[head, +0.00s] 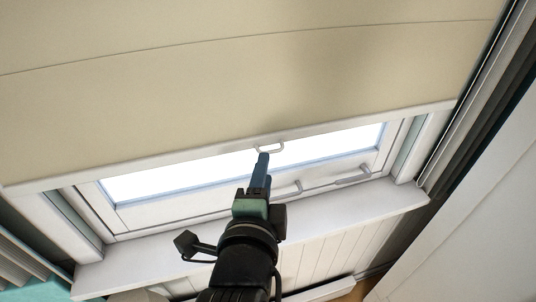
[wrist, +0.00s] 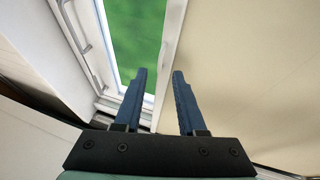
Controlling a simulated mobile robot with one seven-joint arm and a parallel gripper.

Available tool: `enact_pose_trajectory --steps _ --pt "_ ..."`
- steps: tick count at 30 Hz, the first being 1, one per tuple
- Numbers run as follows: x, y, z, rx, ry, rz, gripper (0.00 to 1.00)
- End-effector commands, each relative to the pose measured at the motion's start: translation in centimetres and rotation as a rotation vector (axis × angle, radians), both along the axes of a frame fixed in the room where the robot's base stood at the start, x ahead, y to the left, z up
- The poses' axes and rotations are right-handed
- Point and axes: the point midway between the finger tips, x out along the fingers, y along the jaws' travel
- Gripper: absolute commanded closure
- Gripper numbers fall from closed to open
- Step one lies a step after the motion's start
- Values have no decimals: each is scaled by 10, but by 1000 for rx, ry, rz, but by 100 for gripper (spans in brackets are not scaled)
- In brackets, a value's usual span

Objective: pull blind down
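The cream blind (head: 230,95) covers most of the window in the head view, and a bright strip of glass (head: 200,177) shows below it. Its white bottom bar (head: 100,172) runs slightly tilted across the picture, with a small pull handle (head: 275,147) hanging near the middle. My gripper (head: 263,158) is at the handle, its fingertips overlapping the handle's left part; contact cannot be told. In the wrist view, my gripper's (wrist: 159,75) two blue fingers stand apart, with the bottom bar (wrist: 172,50) passing behind the gap. The blind (wrist: 245,75) fills the right side. I cannot make out the handle there.
A white window sill (head: 345,212) projects below the window. Window handles (head: 352,180) sit on the lower frame. A dark vertical edge (head: 485,95) and a pale surface (head: 470,210) are at the right. Folded curtain-like fabric (head: 25,265) is at the lower left.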

Motion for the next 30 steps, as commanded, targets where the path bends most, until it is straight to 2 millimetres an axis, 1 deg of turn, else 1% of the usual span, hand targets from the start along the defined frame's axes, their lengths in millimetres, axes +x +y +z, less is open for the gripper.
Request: enact_pose_trajectory --steps 1,3,6,10,15,24,25,26,30 --pt "9 -1 2 1 1 -1 60" --pt "20 -2 0 0 1 -1 60" --pt "33 -3 -4 0 1 -1 60" --pt "47 -5 -8 -1 -1 -2 60" --pt "56 -5 -12 0 -1 -1 60" --pt "57 -6 -13 0 -1 -1 60" --pt "57 -6 -13 0 -1 -1 62" --pt "57 -6 -13 0 -1 -1 67" --pt "57 -5 -13 0 -1 -1 93"
